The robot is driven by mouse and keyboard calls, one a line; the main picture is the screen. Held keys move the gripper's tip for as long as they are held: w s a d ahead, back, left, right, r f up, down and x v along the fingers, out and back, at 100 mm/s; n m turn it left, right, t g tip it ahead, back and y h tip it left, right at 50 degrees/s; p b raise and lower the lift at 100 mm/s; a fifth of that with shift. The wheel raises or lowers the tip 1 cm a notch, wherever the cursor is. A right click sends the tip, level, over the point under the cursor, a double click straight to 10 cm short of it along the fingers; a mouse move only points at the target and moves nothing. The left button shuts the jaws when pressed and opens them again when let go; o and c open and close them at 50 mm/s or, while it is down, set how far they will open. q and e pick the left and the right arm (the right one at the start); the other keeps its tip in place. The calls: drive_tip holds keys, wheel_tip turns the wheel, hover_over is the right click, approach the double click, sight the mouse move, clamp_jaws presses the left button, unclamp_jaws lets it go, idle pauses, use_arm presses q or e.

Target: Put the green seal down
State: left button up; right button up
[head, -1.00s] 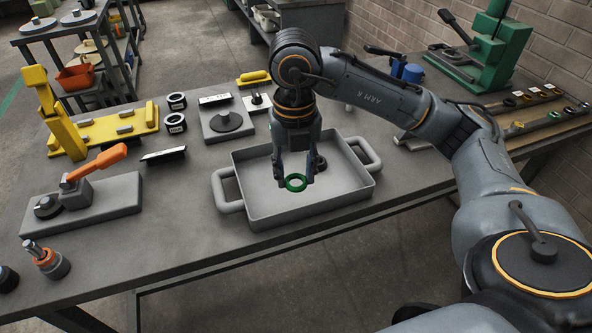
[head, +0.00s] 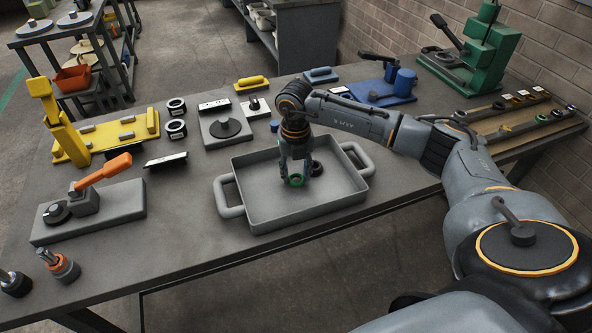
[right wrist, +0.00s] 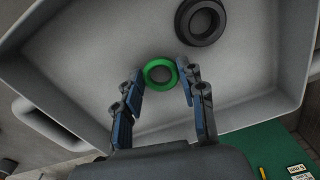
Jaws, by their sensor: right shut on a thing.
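The green seal (head: 295,181) is a small ring inside the grey tray (head: 258,203). My right gripper (head: 295,176) reaches down into the tray and is shut on the seal. In the right wrist view the green seal (right wrist: 148,80) sits between the fingertips, low over the tray floor. I cannot tell whether it touches the floor. A black ring (right wrist: 186,30) lies on the tray floor beside it, apart from the seal; it also shows just right of the gripper in the head view (head: 317,168). My left gripper is not in view.
The tray has handles and raised walls. Left on the bench are an orange-handled clamp (head: 103,175), a yellow fixture (head: 110,136) and black rings (head: 176,129). A plate with a black disc (head: 225,128) stands behind the tray. A blue fixture (head: 385,92) and green press (head: 480,60) are at back right.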

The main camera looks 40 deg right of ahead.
drive_tip(key=shift+f, duration=0.3)
drive_tip(key=shift+f, duration=0.2)
drive_tip(key=o, duration=1.2)
drive_tip(key=shift+r, duration=0.1)
